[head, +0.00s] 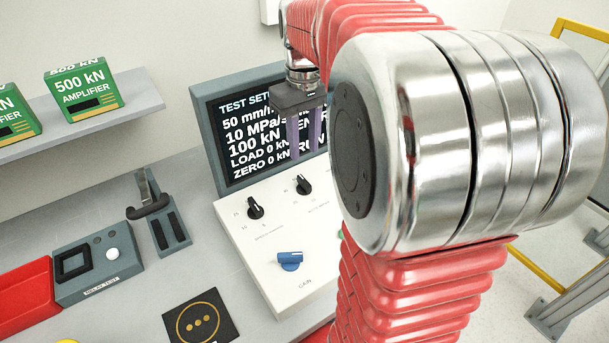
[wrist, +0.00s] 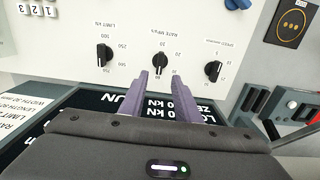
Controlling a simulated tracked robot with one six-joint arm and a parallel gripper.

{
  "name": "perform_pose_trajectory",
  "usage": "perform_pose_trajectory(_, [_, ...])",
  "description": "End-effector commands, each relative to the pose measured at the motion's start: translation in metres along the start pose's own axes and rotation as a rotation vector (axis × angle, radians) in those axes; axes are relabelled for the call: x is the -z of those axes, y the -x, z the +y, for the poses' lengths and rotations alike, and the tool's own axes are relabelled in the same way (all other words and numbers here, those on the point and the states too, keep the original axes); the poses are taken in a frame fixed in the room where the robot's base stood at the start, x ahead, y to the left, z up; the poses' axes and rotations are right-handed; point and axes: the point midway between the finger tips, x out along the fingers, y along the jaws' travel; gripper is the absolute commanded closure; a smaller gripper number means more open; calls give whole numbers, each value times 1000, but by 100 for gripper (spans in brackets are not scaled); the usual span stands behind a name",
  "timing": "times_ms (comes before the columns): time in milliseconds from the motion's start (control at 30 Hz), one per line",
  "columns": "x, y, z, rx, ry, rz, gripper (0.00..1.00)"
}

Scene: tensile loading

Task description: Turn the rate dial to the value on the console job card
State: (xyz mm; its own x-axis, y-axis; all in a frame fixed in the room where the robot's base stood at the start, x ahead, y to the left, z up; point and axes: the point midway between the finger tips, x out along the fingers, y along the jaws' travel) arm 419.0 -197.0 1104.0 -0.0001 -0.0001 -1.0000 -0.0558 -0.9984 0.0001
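The rate dial, a black knob labelled RATE MPA/S, is the middle of three dials in the wrist view (wrist: 160,64) and shows on the sloped white panel in the head view (head: 303,184). Its exact setting is too small to read. My gripper (head: 304,140) points down with two purple fingers apart and nothing between them. In the wrist view the fingertips (wrist: 157,76) are close to the rate dial; I cannot see contact. A white card (wrist: 18,115) at the left is partly cut off; its rate value is not readable. The console screen (head: 262,125) shows 10 MPa/s.
The speed dial (head: 255,208) and the limit dial (wrist: 104,55) flank the rate dial closely. A blue gain knob (head: 290,261) sits lower on the panel. The screen rises behind the dials. A relay test box (head: 97,268) and a lever switch (head: 165,222) stand to the left.

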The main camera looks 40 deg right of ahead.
Motion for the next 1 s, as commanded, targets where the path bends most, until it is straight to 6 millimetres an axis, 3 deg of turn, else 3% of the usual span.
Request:
perform_pose_trajectory(600, [0, -91, 0, 1, 0, -2, 70])
perform_pose_trajectory(1000, [0, -101, 0, 0, 0, 0, 70])
